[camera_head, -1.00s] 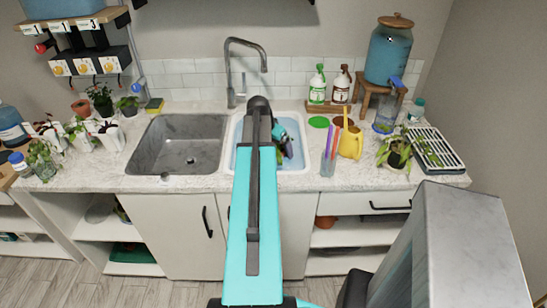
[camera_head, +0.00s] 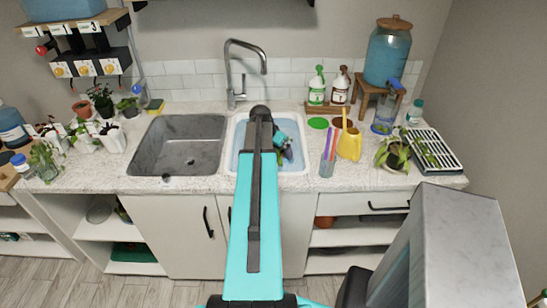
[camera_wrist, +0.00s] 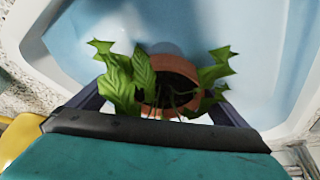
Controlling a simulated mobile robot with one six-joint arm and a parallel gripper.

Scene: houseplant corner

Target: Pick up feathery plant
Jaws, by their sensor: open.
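A plant (camera_wrist: 128,76) with jagged, pointed green leaves grows in a round terracotta pot (camera_wrist: 180,66) with dark soil. It stands in the light blue basin of the right sink (camera_head: 297,164); I cannot tell if it is the feathery one. My gripper (camera_wrist: 160,100) is open, with its dark fingers to the left and right of the pot and leaves. I cannot tell whether they touch it. In the head view my gripper (camera_head: 284,146) is low in the basin, partly hidden behind my arm, and the plant is mostly hidden.
The grey sink (camera_head: 180,145) on the left is empty. A yellow watering can (camera_head: 350,146), a cup of coloured sticks (camera_head: 328,160) and a leafy potted plant (camera_head: 392,153) stand to the right. The faucet (camera_head: 236,72) rises behind the sinks. Several small plants stand at left.

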